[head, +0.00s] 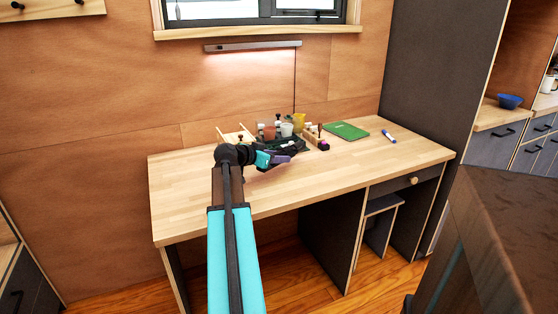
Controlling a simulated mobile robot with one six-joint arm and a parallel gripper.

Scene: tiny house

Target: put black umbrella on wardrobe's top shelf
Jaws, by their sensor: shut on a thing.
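My gripper (284,156) is over the back middle of the wooden desk, at the end of my turquoise and black arm. It is shut on a dark thing, apparently the black umbrella (293,144), which is small and partly hidden by the gripper. Its outline blends with dark items behind it, and I cannot tell whether it touches the desk. No wardrobe top shelf can be made out.
A tall dark panel (440,60) stands to the right. A dark brown surface (510,220) is close at lower right.

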